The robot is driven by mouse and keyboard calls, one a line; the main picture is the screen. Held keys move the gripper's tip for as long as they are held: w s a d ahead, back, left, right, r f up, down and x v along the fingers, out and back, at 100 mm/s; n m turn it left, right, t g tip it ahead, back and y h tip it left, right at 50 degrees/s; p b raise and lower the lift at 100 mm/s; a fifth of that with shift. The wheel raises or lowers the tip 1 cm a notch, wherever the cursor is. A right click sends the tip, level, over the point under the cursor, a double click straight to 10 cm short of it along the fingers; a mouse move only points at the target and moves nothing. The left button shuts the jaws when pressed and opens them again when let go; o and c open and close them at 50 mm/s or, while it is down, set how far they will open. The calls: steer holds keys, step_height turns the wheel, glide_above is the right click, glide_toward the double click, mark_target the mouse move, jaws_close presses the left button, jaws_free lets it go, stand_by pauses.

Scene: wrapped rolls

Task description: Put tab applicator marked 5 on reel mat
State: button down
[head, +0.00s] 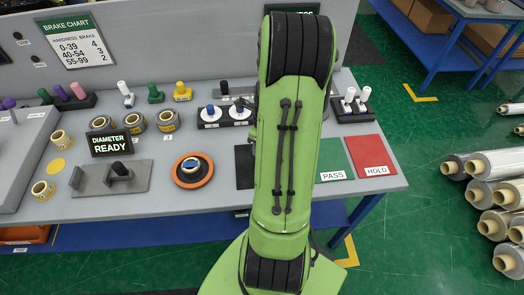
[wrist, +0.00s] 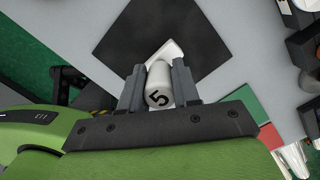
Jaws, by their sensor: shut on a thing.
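The white tab applicator marked 5 (wrist: 158,80) is between the fingers of my gripper (wrist: 158,88) in the wrist view, with its black number facing the camera. My gripper is shut on it. A plain black mat (wrist: 122,38) lies behind and under the applicator in that view; I cannot tell whether the applicator touches it. The mat's left strip shows in the head view (head: 244,167) beside my green arm, which hides the rest of it. My gripper and the held applicator are hidden behind my arm in the head view. No readable name shows on the mat.
The green PASS mat (head: 334,158) and red HOLD mat (head: 372,153) lie to the right. An orange-rimmed round stand (head: 192,172) is left of the black mat. A black rack with white applicators (head: 350,105) stands at the back right. Wrapped rolls (head: 496,163) lie beyond the bench.

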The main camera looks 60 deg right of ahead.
steer(key=shift+f, duration=0.75)
steer(key=shift+f, duration=0.15)
steer(key=c, duration=0.8)
jaws_free()
